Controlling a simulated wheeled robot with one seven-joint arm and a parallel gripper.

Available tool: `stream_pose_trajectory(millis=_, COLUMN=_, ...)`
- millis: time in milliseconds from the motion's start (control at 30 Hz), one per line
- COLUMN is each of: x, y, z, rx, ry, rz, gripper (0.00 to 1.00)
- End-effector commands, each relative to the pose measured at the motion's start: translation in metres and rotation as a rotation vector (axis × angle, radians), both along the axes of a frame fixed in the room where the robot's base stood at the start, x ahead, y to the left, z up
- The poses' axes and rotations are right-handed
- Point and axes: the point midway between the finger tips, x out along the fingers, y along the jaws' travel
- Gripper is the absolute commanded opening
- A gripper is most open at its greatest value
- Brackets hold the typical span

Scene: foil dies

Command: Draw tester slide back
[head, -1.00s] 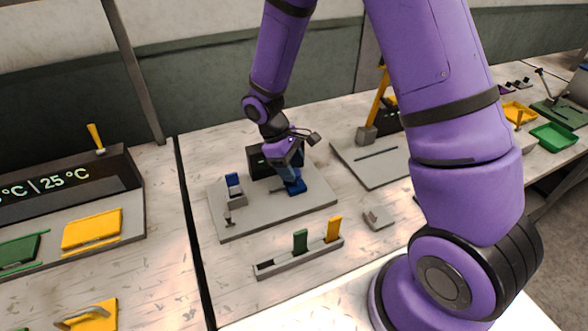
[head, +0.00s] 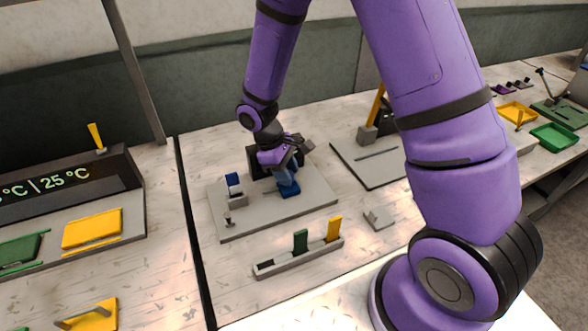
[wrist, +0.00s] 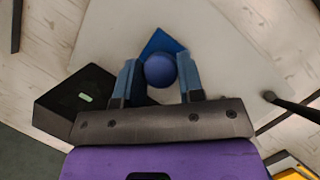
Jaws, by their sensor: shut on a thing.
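The tester is a grey base plate (head: 318,192) with a dark display box (head: 253,168) at its back, partly hidden by my arm. The blue slide (head: 290,193) sits on the plate. In the wrist view its round blue knob (wrist: 160,70) stands above a flat blue block (wrist: 163,42). My gripper (head: 287,181) is down at the slide, and in the wrist view its two blue fingers (wrist: 158,75) are shut on the knob, one on each side. The display box also shows at the left in the wrist view (wrist: 75,100).
A grey holder with a blue piece (head: 233,181) and a small peg (head: 229,220) stand at the plate's left. A rack (head: 300,256) with green and yellow pieces lies in front. A small grey block (head: 378,218) lies to the right.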

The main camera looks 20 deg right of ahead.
Motion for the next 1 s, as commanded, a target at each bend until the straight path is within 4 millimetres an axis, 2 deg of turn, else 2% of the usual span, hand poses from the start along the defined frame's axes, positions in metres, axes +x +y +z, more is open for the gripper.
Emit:
stream_pose_trajectory(millis=33, x=0.001, y=0.013, z=0.000, rx=0.002, ry=-0.002, rz=0.006, gripper=0.00)
stream_pose_trajectory(millis=100, x=0.001, y=0.026, z=0.000, rx=0.002, ry=-0.003, rz=0.006, gripper=0.00)
stream_pose_trajectory(millis=200, x=0.001, y=0.040, z=0.000, rx=0.002, ry=-0.002, rz=0.004, gripper=0.00)
stream_pose_trajectory(millis=533, x=0.001, y=0.046, z=0.001, rx=0.004, ry=-0.004, rz=0.003, gripper=0.00)
stream_pose_trajectory(millis=567, x=0.001, y=0.046, z=0.001, rx=0.004, ry=-0.004, rz=0.003, gripper=0.38)
stream_pose_trajectory(millis=600, x=0.001, y=0.047, z=0.001, rx=0.006, ry=-0.004, rz=0.004, gripper=0.47)
stream_pose_trajectory(millis=667, x=0.000, y=0.046, z=0.001, rx=0.005, ry=-0.003, rz=0.003, gripper=0.59)
stream_pose_trajectory(millis=1000, x=0.001, y=0.045, z=0.003, rx=0.002, ry=-0.002, rz=0.002, gripper=0.59)
